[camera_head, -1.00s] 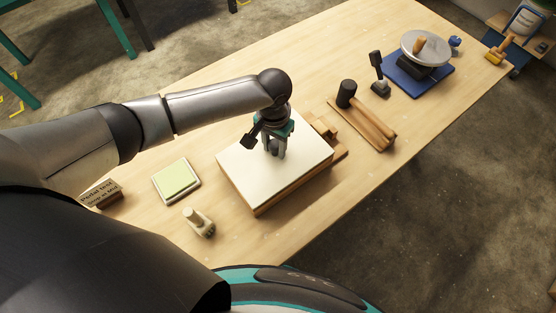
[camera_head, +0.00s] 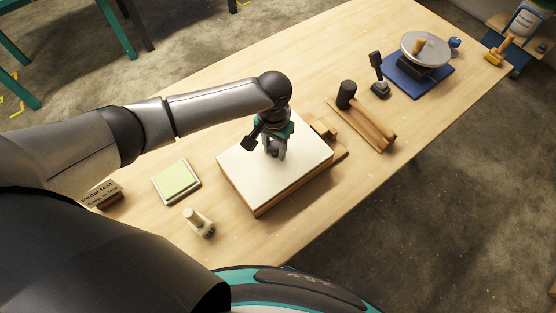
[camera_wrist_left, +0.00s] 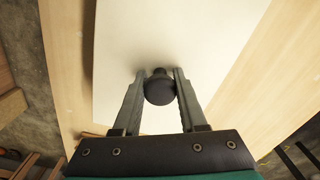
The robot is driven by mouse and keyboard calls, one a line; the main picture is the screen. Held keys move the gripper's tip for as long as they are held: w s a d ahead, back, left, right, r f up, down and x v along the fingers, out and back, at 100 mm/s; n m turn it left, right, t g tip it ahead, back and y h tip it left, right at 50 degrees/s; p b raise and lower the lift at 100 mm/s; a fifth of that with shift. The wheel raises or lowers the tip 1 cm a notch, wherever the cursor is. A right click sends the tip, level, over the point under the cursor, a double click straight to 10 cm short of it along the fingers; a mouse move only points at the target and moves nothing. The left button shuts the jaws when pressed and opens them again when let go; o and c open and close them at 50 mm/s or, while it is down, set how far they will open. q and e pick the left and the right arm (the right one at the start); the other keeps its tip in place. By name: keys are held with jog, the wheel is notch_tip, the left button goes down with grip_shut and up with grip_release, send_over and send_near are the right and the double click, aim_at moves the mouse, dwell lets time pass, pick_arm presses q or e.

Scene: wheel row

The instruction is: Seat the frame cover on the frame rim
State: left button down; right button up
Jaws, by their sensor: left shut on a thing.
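The frame cover (camera_head: 248,178) is a flat white panel. It lies level over the wooden frame (camera_head: 291,190), whose front side shows below the panel's edge. I cannot tell whether a gap is left between panel and rim. My left gripper (camera_head: 275,152) points down at the middle of the cover. In the left wrist view the gripper (camera_wrist_left: 160,84) is shut on the cover's dark round knob (camera_wrist_left: 159,90), with the white cover (camera_wrist_left: 200,35) beneath. The frame's inside is hidden. My right gripper is not in view.
Behind the frame are a wooden block piece (camera_head: 325,128) and a dark-headed mallet (camera_head: 346,92) by a wooden trough (camera_head: 368,125). A green pad (camera_head: 175,179) and a pale stamp-like tool (camera_head: 199,222) stand at left. A blue base with a grey wheel (camera_head: 425,48) is far right.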

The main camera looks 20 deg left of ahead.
pick_arm(q)
jog(key=shift+f, duration=0.4)
dwell(0.7)
jog(key=shift+p, duration=0.55)
dwell(0.5)
jog(key=c, duration=0.6)
grip_release()
jog(key=shift+r, duration=0.15)
jog(key=shift+r+p, duration=1.65)
jog(key=shift+p, duration=0.6)
